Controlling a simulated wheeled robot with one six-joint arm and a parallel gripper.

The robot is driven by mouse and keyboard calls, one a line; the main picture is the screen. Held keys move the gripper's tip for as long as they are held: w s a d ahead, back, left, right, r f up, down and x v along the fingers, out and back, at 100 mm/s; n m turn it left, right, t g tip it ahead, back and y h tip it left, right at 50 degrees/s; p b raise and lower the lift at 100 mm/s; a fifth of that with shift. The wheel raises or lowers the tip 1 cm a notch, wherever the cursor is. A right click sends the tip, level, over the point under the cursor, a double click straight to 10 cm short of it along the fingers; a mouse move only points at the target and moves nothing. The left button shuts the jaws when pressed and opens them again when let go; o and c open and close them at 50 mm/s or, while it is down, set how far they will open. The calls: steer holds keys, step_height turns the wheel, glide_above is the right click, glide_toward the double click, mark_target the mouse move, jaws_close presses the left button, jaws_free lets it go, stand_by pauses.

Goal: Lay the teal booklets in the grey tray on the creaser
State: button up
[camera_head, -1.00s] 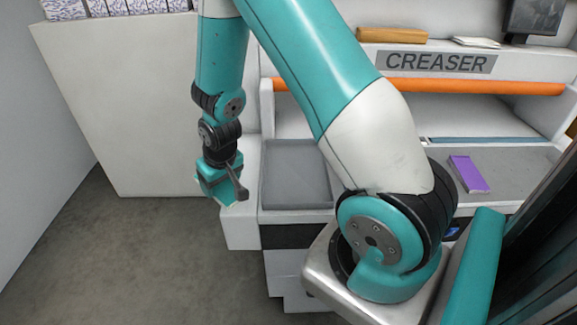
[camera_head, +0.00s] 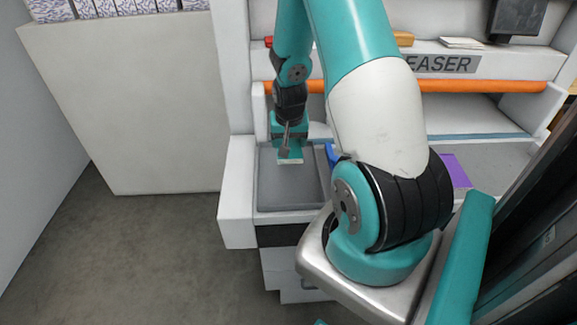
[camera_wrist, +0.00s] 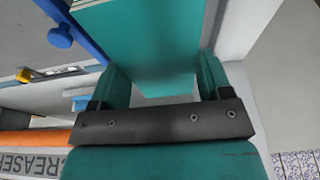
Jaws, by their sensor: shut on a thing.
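The grey tray (camera_head: 268,192) sits at the left end of the creaser (camera_head: 443,64) and looks empty where it shows. My gripper (camera_head: 289,150) is over the back part of the tray, pointing down. It is shut on a teal booklet (camera_wrist: 155,45), which fills the space between the fingers in the wrist view. The booklet's lower edge shows below the gripper in the head view (camera_head: 290,159). I cannot tell whether it touches the tray floor. No other teal booklet is clearly seen.
A blue part with a knob (camera_wrist: 62,36) stands close beside the booklet, right of the tray in the head view. A purple booklet (camera_head: 455,172) lies on the creaser's grey bed, partly behind my arm. An orange bar (camera_head: 480,86) crosses the machine behind.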

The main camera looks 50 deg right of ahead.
mark_target(288, 174)
step_height(288, 174, down, 11)
steer(key=shift+p, duration=1.1)
steer(key=shift+f, duration=0.15)
steer(key=o, duration=1)
steer(key=shift+o, duration=0.2)
